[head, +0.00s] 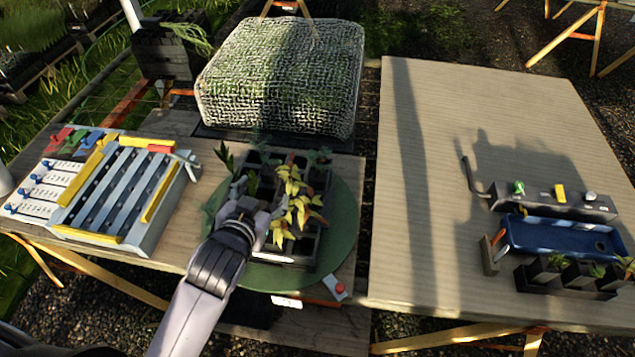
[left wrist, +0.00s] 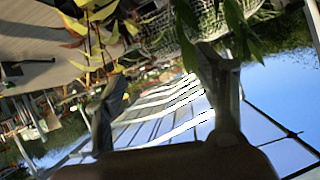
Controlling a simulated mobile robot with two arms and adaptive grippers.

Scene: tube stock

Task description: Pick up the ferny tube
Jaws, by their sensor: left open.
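A black tray of square tubes (head: 297,262) sits on a green round board (head: 345,215). Yellow-leaved plants (head: 285,200) fill its middle and front. A dark green broad-leaved plant (head: 226,157) stands at the back left. Small bluish-green foliage shows at the back right (head: 319,157) and back left; I cannot tell for sure which is ferny. My left gripper (head: 258,203) is open and empty at the tray's left side, partly hiding the tubes there. In the left wrist view its fingers (left wrist: 168,92) are apart, with yellow leaves (left wrist: 95,35) and green leaves (left wrist: 240,30) close by.
A wire mesh cover (head: 280,80) stands behind the tray. A grey rack with yellow bars (head: 125,190) is at left. The right table (head: 430,190) is mostly bare, with a blue tray (head: 560,238) and potted seedlings (head: 575,275) at its front right.

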